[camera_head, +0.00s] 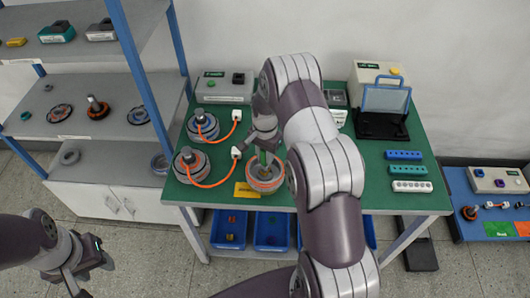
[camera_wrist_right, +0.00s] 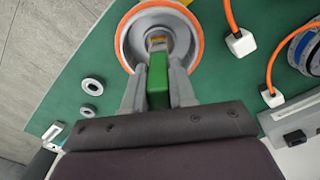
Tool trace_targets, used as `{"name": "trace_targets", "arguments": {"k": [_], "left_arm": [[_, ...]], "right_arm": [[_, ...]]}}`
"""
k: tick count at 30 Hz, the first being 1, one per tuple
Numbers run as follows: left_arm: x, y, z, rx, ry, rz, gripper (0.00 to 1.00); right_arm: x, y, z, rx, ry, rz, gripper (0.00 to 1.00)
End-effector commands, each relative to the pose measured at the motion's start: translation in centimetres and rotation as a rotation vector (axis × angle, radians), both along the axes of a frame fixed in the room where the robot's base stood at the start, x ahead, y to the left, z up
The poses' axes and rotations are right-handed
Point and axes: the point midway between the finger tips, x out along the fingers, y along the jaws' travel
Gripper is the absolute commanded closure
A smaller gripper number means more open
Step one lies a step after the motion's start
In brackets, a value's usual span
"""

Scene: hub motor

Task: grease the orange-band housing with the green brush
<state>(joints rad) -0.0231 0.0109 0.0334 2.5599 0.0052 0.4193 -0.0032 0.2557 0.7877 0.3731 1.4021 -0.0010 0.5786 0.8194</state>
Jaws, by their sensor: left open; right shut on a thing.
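The orange-band housing (camera_head: 266,176) stands on the green table near its front edge, an open round cup with an orange rim. In the right wrist view the housing (camera_wrist_right: 131,47) is at the top. My right gripper (camera_head: 263,140) is above it, shut on the green brush (camera_wrist_right: 157,80), whose handle is between the fingers. The brush tip reaches inside the housing's opening; I cannot tell if it touches the inner wall. My left gripper (camera_head: 93,258) is open and empty, low at the left, away from the table.
Two hub motors (camera_head: 192,164) with orange cables lie left of the housing, and a yellow label (camera_head: 247,190) is beside it. A laptop-like stand (camera_head: 383,121) and coloured blocks (camera_head: 405,155) are on the right. Blue bins (camera_head: 229,229) sit underneath. A grey shelf (camera_head: 80,127) stands at the left.

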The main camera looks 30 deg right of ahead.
Motion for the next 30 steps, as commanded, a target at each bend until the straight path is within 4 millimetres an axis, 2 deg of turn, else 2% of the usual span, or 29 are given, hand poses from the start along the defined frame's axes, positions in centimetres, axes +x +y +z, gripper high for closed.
{"name": "trace_targets", "arguments": {"k": [30], "left_arm": [[0.0, 0.0, -0.44, 0.0, 0.0, 0.0, 0.56]], "right_arm": [[0.03, 0.0, -0.6, 0.0, -0.001, 0.0, 0.99]]}}
